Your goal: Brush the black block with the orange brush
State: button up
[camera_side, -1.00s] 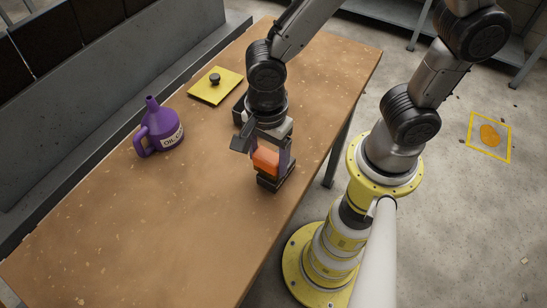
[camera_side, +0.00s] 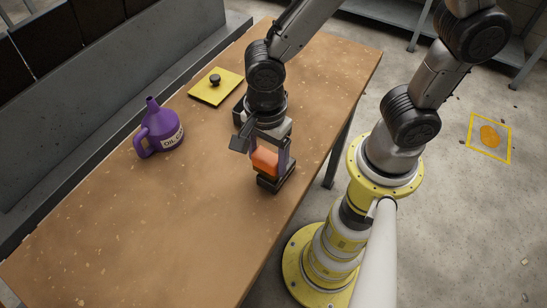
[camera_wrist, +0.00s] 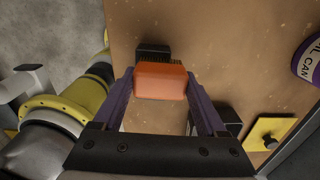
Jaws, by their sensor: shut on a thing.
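My gripper (camera_side: 268,157) is shut on the orange brush (camera_side: 265,161). The wrist view shows the orange brush (camera_wrist: 161,80) between my gripper's two purple fingers (camera_wrist: 161,88). A black block (camera_side: 277,182) is directly below the brush near the table's front edge. It also shows in the wrist view (camera_wrist: 152,51), partly hidden behind the brush. I cannot tell whether the brush touches it. A second dark block-like object (camera_side: 238,114) is behind my gripper, mostly hidden in the side view. It shows beside the right finger in the wrist view (camera_wrist: 230,117).
A purple oil can (camera_side: 162,134) stands on the brown table (camera_side: 120,220) to the left. A yellow plate with a black knob (camera_side: 207,92) lies farther back. The table's front left is clear. A grey wall runs along the back edge.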

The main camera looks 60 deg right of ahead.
jog(key=shift+w+r, duration=0.1)
dwell(0.3)
jog(key=shift+r, duration=0.8)
